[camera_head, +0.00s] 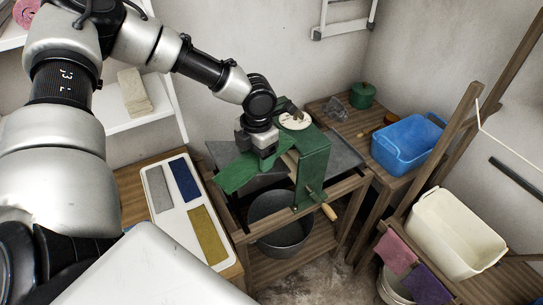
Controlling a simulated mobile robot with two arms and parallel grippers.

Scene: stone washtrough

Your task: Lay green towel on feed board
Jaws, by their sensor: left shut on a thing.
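The green towel (236,175) hangs at my left gripper (264,160), a flat strip reaching out to the lower left of the jaws. My left gripper is shut on the towel, close beside a green wringer (312,165). The towel is over the grey board (222,152) on the wringer's left side, which looks like the feed board. I cannot tell whether the towel touches it. The gripper and towel hide part of the board. My right gripper is out of view.
A white tray (165,212) with grey, blue and yellow cloths lies at left. A grey tub (280,222) stands below the wringer, whose crank handle (328,212) sticks out in front. A blue basin (405,145) and cream tub (455,235) are at right.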

